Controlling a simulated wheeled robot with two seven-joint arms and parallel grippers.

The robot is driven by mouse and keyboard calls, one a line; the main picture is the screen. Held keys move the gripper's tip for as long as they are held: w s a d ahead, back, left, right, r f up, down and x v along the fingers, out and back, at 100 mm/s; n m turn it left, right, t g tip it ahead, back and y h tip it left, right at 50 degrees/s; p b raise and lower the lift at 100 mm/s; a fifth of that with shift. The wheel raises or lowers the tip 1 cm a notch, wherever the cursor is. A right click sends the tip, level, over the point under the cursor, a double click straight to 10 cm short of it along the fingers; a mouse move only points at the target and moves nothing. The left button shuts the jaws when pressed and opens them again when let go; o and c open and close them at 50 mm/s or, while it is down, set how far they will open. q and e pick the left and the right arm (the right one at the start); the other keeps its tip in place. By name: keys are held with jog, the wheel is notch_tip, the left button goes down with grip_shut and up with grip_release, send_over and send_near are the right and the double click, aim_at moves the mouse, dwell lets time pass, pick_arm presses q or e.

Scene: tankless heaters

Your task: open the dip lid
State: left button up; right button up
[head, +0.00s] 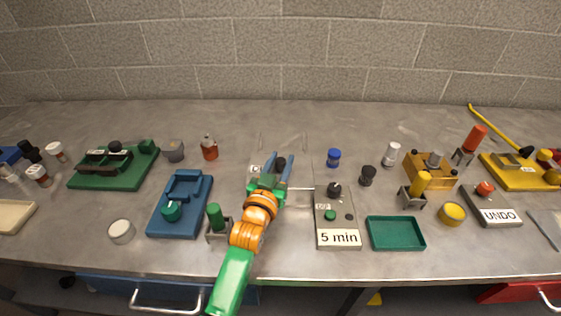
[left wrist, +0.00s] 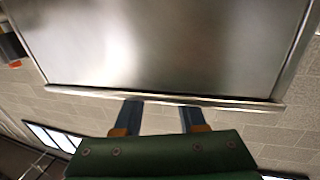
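A grey metal box-like fixture (head: 298,200), whose thin outline blends with the bench, stands at the centre in the head view; I take it to hold the dip lid. My left gripper (head: 281,158) is over it, fingers pointing away from me, with a dark shape between or behind them. In the left wrist view a shiny metal panel (left wrist: 165,45) with a raised rim fills the upper part. The left gripper's fingers (left wrist: 160,110) are spread, tips at the rim's near edge, with nothing visible gripped between them. Contact cannot be told. My right gripper is not in view.
A blue fixture (head: 190,188) and a green-capped holder (head: 215,222) stand left of my arm. The "5 min" timer (head: 338,237), a green tray (head: 396,233) and a dark knob (head: 367,175) are to the right. A brick wall (head: 280,50) closes the back.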

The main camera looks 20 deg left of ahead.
pick_arm(q)
grip_shut()
dwell(1.1)
